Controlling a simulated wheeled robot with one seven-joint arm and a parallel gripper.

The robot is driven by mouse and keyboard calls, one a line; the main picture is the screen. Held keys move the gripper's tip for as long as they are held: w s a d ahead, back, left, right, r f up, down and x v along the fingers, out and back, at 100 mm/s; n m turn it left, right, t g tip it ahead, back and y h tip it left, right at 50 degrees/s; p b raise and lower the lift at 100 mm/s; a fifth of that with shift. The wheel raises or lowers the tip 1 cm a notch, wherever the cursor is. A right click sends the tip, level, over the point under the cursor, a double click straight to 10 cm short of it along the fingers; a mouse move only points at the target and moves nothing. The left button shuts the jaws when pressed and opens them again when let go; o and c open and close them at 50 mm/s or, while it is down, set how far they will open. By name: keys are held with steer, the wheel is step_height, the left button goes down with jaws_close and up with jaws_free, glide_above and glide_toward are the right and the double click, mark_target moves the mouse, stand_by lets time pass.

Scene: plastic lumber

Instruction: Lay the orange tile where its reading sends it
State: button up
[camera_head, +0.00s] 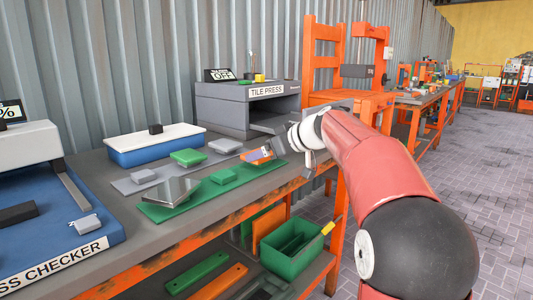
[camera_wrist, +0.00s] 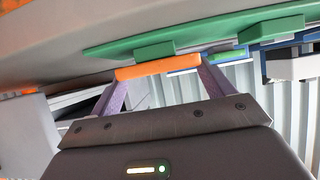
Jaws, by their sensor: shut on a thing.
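My gripper (camera_head: 266,153) is shut on the orange tile (camera_wrist: 158,68), holding its two ends between purple fingers. In the head view the orange tile (camera_head: 254,157) shows small and partly covered by the fingers, over the bench at the right end of the strips. A long green strip (camera_head: 150,211) lies at the front of the bench with a shiny grey block (camera_head: 171,191) and a green tile (camera_head: 222,177) on it. Behind it a grey strip (camera_head: 127,186) carries a green tile (camera_head: 188,157) and two grey tiles (camera_head: 143,176). Whether the held tile touches anything is unclear.
The tile press (camera_head: 247,100) stands behind my gripper, with an "OFF" sign (camera_head: 219,75) on top. A white-lidded blue box (camera_head: 156,148) stands behind the strips. A blue checker (camera_head: 58,235) stands at left; its display (camera_head: 12,111) is cut off, showing only "%". A green bin (camera_head: 297,249) sits below.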

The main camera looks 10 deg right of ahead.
steer(key=o, duration=1)
steer(key=shift+f, duration=0.1)
steer(key=shift+r+p, duration=0.25)
steer(key=shift+p, duration=0.05)
steer(key=b+v, duration=0.1)
steer(key=v, duration=1.1)
steer(key=shift+s+f+b, duration=0.1)
steer(key=shift+f+b, duration=0.05)
steer(key=shift+b, duration=0.15)
